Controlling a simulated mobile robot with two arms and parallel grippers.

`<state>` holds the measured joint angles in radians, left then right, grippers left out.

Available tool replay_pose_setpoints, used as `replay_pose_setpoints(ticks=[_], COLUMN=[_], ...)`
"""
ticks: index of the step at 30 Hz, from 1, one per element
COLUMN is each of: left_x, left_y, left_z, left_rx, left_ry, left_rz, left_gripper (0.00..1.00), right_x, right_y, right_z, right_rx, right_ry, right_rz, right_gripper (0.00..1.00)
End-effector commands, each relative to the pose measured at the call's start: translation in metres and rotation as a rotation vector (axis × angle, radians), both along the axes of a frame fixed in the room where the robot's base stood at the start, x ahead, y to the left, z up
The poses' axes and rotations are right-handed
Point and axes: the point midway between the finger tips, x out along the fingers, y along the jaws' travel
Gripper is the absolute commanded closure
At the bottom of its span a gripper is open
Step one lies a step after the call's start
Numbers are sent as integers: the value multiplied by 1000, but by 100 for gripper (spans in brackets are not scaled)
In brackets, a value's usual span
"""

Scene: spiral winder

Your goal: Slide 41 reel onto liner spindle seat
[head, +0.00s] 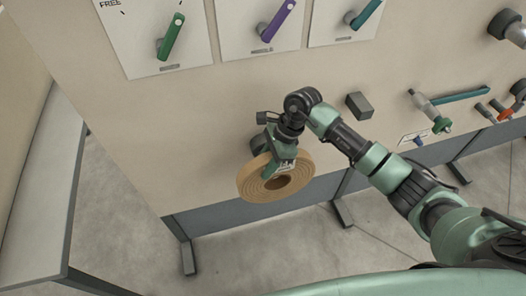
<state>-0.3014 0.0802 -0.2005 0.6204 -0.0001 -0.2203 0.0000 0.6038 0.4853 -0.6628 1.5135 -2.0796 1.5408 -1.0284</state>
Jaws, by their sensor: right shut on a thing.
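A tan wound reel (250,187) with a round centre hole hangs in front of the lower left part of the beige panel. My right gripper (284,166) is shut on the reel's upper part, near the hole, and covers some of its face. The reel is tilted, and its hole faces partly toward me. A dark round part (258,146) sticks out of the panel just behind the gripper and above the reel. It may be the liner spindle seat, but it is partly hidden. I cannot tell whether the reel touches it. My left gripper is out of view.
Green (171,37), purple (277,21) and teal (366,13) levers sit on white plates above. A grey block (359,105) and a green-tipped fitting (432,112) project at right. A grey-edged table (52,190) stands at left. Floor below the panel is clear.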

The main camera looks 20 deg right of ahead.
Motion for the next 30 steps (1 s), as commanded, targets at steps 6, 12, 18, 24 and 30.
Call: replay_pose_setpoints(ticks=[6, 12, 18, 24, 30], left_x=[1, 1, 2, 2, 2], left_y=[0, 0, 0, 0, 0], left_z=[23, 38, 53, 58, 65], left_rx=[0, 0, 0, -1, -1], left_ry=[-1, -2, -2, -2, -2], left_rz=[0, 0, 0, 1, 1], left_gripper=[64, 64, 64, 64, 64], right_x=[-20, -39, -58, -75, -94], right_y=[0, -1, -2, -3, -3], right_z=[6, 6, 6, 7, 9], right_rx=[2, 3, 2, 0, 1], right_ry=[-3, -3, -2, -4, -4], right_rz=[1, 0, 0, 2, 2], right_gripper=[100, 100, 100, 100, 100])
